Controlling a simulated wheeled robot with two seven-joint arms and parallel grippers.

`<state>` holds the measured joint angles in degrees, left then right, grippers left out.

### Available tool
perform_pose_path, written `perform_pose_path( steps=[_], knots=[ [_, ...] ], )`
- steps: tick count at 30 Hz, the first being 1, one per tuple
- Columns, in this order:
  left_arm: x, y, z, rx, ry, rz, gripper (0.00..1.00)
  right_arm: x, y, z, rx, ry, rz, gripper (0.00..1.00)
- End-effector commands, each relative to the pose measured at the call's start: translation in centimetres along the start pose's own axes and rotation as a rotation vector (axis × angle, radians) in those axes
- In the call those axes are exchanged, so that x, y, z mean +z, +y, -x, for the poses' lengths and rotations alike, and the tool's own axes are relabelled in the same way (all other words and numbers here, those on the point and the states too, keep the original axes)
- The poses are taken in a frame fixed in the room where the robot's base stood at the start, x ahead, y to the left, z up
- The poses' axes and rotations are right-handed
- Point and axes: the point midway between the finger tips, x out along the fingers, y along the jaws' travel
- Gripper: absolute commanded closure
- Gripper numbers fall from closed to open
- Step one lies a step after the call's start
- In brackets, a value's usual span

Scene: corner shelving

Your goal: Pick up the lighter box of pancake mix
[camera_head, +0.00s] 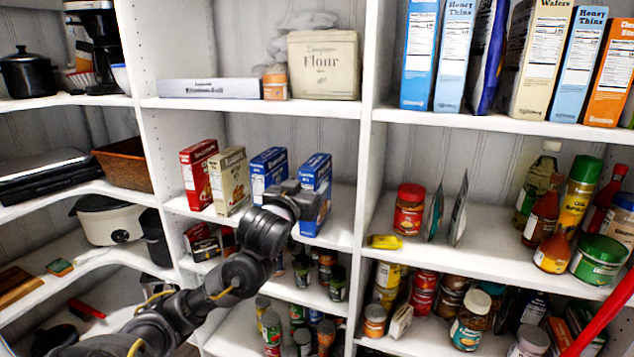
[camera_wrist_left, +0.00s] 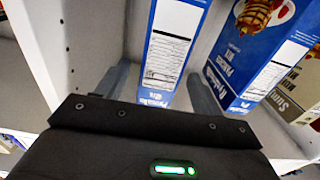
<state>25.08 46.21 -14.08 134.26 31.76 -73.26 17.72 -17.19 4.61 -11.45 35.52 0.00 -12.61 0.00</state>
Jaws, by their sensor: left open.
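Two blue pancake mix boxes stand upright on the middle shelf in the head view, one to the left (camera_head: 268,172) and one to the right (camera_head: 318,185). They look alike, and I cannot tell which is lighter. My left gripper (camera_head: 298,192) is open in front of the right blue box and hides part of it. In the left wrist view one blue box (camera_wrist_left: 172,45) lies between and beyond the two fingers (camera_wrist_left: 160,88). The other blue box (camera_wrist_left: 255,55), with a pancake picture, is just right of the right finger. My right gripper is not in view.
A beige box (camera_head: 229,180) and a red box (camera_head: 198,172) stand left of the blue ones. A white upright divider (camera_head: 365,165) is to their right. Cans and jars (camera_head: 326,264) fill the shelf below. A flour tin (camera_head: 323,65) stands on the shelf above.

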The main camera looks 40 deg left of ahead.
Motion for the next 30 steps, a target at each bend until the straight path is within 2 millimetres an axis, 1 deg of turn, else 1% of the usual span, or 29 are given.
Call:
perform_pose_path(
  steps=[1,6,8,11,15,18,21,28,30],
  knots=[
    [0.0,0.0,-0.2,0.0,-0.002,-0.006,0.33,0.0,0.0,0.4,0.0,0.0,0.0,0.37],
    [0.2,0.0,-0.4,0.002,-0.002,-0.003,0.33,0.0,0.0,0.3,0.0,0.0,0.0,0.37],
    [0.0,0.0,-0.6,0.001,-0.002,-0.003,0.33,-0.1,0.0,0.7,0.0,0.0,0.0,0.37],
    [-0.4,0.0,-1.5,-0.001,-0.005,-0.004,0.33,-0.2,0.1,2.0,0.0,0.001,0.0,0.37],
    [-0.8,0.1,-3.6,0.0,-0.005,-0.004,0.33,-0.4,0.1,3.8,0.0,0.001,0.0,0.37],
    [-0.5,0.1,-4.8,0.0,-0.005,-0.003,0.33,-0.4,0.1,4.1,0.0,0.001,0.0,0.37],
    [-0.3,0.1,-5.4,0.001,-0.003,-0.001,0.33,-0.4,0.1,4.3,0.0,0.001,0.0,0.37],
    [-0.1,0.2,-5.5,0.002,-0.002,-0.001,0.33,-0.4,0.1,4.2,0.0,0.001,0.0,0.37],
    [-0.1,0.2,-5.5,0.002,-0.002,-0.002,0.42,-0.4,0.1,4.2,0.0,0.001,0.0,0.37]
  ],
)
